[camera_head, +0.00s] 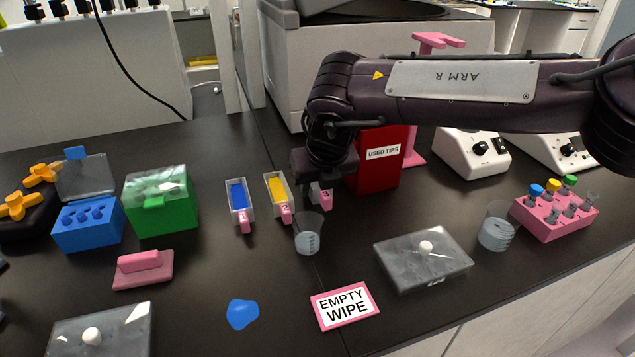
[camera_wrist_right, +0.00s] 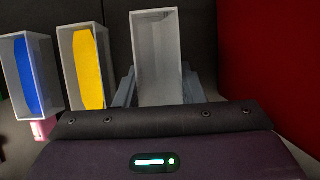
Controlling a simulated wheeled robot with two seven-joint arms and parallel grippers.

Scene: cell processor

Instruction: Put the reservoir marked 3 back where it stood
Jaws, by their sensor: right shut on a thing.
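My right gripper (camera_head: 315,180) is shut on a clear, empty-looking reservoir (camera_wrist_right: 157,55), with a finger on each side of it in the wrist view. In the head view this reservoir is mostly hidden under the gripper; its pink tag (camera_head: 326,198) shows, its mark too small to read surely. It stands right of the yellow-filled reservoir (camera_head: 277,188) and the blue-filled reservoir (camera_head: 238,196), roughly in line with them. Whether its base touches the bench I cannot tell. My left gripper is not in view.
A red "USED TIPS" bin (camera_head: 378,172) stands close on the right. A beaker of liquid (camera_head: 309,238) stands just in front. A green box (camera_head: 160,205), a pink tube rack (camera_head: 555,212) and an "EMPTY WIPE" card (camera_head: 344,305) are around. A blue spill (camera_head: 242,313) lies in front.

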